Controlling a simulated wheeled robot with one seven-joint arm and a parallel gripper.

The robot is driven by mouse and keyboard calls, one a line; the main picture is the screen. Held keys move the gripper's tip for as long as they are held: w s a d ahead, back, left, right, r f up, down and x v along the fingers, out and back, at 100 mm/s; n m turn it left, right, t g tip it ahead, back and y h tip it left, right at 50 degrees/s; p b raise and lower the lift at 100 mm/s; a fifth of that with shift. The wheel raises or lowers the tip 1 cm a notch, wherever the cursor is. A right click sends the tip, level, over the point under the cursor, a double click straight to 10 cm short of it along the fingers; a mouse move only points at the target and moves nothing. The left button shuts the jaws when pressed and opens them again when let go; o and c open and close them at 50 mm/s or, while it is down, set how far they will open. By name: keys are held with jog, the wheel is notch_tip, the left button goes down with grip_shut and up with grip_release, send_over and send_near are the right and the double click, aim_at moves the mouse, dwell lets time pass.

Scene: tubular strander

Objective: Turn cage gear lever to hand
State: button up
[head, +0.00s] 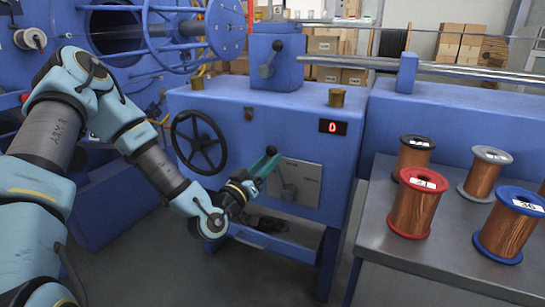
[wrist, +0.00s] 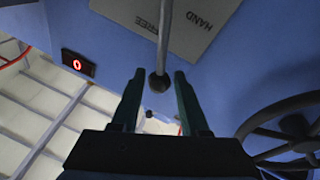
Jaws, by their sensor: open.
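The cage gear lever is a thin grey rod (wrist: 165,32) with a dark round knob (wrist: 159,82) at its end, in the wrist view. It stands in front of a grey plate (wrist: 205,18) marked HAND; a second word there is partly covered by the rod. In the head view the plate (head: 308,180) is on the blue cabinet front and the lever shows small against it. My gripper (wrist: 157,76) is open, its two fingers on either side of the knob, with a gap visible on both sides. My gripper (head: 266,164) is at the plate's upper left in the head view.
A black handwheel (head: 199,143) is left of the plate, and a red display (head: 333,127) reads 0 above right. A grey table (head: 400,235) with copper spools stands at the right. An upper lever (head: 270,58) is on the blue box above.

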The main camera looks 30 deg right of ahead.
jog(key=v, duration=0.7)
jog(key=shift+a, duration=0.35)
jog(key=shift+s, duration=0.1)
